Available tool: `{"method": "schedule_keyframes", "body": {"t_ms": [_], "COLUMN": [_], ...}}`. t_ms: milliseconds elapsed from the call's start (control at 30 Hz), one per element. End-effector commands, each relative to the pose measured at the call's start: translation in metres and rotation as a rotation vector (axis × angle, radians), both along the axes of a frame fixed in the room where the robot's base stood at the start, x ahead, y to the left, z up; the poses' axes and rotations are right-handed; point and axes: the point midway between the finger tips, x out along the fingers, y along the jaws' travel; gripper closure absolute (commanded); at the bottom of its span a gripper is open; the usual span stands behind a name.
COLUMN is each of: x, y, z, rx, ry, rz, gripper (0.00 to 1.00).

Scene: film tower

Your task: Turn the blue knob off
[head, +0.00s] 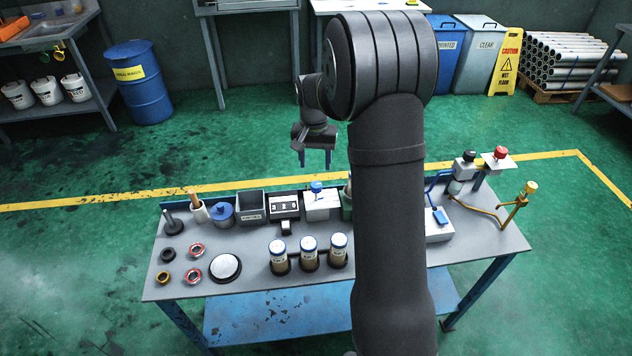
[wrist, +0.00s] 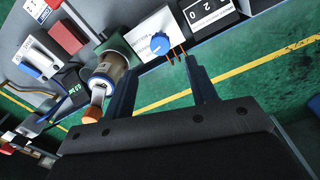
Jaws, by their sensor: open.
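The blue knob (head: 316,186) sits on top of a white box (head: 322,208) at the back of the table. In the wrist view the blue knob (wrist: 160,43) shows beyond my fingertips, roughly between their lines, on the pale face of the box (wrist: 150,22). My gripper (head: 315,160) is open and empty, with its fingers pointing down. In the head view it appears above and behind the knob, apart from it. In the wrist view my gripper (wrist: 160,78) has a clear gap between its fingers. The knob's exact setting is too small to tell.
A counter box (head: 285,205) stands left of the knob's box, then a grey bin (head: 250,207) and a blue-lidded pot (head: 221,213). Several jars (head: 309,254) stand in front. My arm hides part of the table's right side.

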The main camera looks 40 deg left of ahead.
Motion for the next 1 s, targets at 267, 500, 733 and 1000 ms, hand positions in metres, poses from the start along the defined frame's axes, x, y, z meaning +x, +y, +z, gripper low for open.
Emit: {"method": "schedule_keyframes", "body": {"t_ms": [267, 500, 733, 1000], "x": [0.000, 0.001, 0.001, 0.001], "y": [-0.002, -0.002, -0.002, -0.002], "z": [-0.058, -0.082, -0.086, -0.085], "rx": [-0.002, 0.000, 0.000, 0.000], "ry": [0.002, 0.001, 0.000, 0.000], "rz": [0.000, 0.001, 0.001, 0.001], "gripper": [0.48, 0.48, 0.48, 0.79]}}
